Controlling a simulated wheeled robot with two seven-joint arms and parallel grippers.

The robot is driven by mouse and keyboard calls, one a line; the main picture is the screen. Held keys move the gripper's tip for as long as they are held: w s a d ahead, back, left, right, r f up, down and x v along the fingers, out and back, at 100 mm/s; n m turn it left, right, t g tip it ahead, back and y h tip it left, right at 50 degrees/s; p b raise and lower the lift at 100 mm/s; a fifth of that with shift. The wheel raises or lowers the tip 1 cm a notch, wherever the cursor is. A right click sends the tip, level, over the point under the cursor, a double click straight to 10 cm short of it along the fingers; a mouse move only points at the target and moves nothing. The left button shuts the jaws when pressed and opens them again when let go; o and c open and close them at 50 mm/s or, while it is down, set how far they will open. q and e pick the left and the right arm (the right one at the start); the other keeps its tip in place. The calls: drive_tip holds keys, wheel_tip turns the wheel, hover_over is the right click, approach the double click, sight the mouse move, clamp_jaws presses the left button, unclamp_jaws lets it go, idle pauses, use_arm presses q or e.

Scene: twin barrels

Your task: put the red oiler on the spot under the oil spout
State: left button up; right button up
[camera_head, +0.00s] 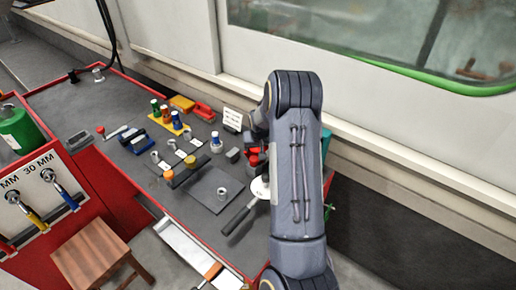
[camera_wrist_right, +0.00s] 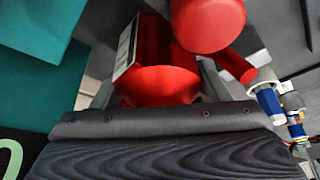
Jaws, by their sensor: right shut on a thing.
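The red oiler (camera_wrist_right: 160,65) fills the middle of the right wrist view, with a pale label on its side and a round red part (camera_wrist_right: 207,22) above. My right gripper (camera_wrist_right: 155,88) is shut on it, one finger on each side. In the head view, red parts of it (camera_head: 254,158) show beside my right forearm, which hides most of the gripper. At the left stands a red housing (camera_head: 95,190) marked "30 MM", with a blue-handled tap (camera_head: 64,196) and a yellow-handled tap (camera_head: 30,214). I cannot tell which is the oil spout, and no spot shows clearly. My left gripper is out of view.
A wooden stool (camera_head: 92,254) stands below the taps. The dark bench (camera_head: 75,110) carries several coloured bottles, small metal parts, a dark plate (camera_head: 203,197) and a pan-like tool (camera_head: 238,218). A green barrel (camera_head: 20,130) is at the left. A wall and window border the back.

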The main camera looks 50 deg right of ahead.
drive_tip(key=o, duration=1.2)
drive_tip(key=shift+f, duration=0.1)
drive_tip(key=shift+c, duration=0.2)
